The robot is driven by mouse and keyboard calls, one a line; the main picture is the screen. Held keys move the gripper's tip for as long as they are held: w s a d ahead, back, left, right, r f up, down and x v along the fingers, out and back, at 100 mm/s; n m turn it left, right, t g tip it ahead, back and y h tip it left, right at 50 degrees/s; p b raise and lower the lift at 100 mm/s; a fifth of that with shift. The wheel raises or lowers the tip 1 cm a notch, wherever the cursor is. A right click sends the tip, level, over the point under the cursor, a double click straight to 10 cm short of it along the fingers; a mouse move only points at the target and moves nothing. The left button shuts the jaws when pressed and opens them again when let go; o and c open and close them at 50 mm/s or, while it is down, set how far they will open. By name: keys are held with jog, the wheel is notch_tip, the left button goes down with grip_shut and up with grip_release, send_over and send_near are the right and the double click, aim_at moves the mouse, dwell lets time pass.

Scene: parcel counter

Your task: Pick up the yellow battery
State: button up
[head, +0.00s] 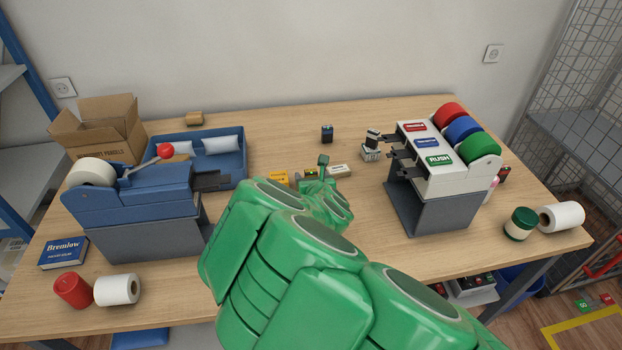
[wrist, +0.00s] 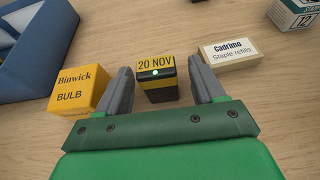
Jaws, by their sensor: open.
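The yellow battery (wrist: 157,83) is a small black and yellow block marked "20 NOV" with a lit green light. In the wrist view it stands between my two grey fingers, with a gap on each side. My gripper (wrist: 158,68) is open and empty. How far the fingertips are above the table is hard to tell. In the head view my green arm covers much of the gripper, and the battery (head: 311,172) shows only in part beside it.
A yellow Binwick bulb box (wrist: 80,90) sits close to the left finger. A Cadrimo staple refills box (wrist: 230,52) lies right of the right finger. A blue tray (head: 241,160) is at the left, a label dispenser (head: 430,185) at the right. A dark battery-like block (head: 327,134) stands behind.

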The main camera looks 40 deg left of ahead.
jog(key=c, duration=1.1)
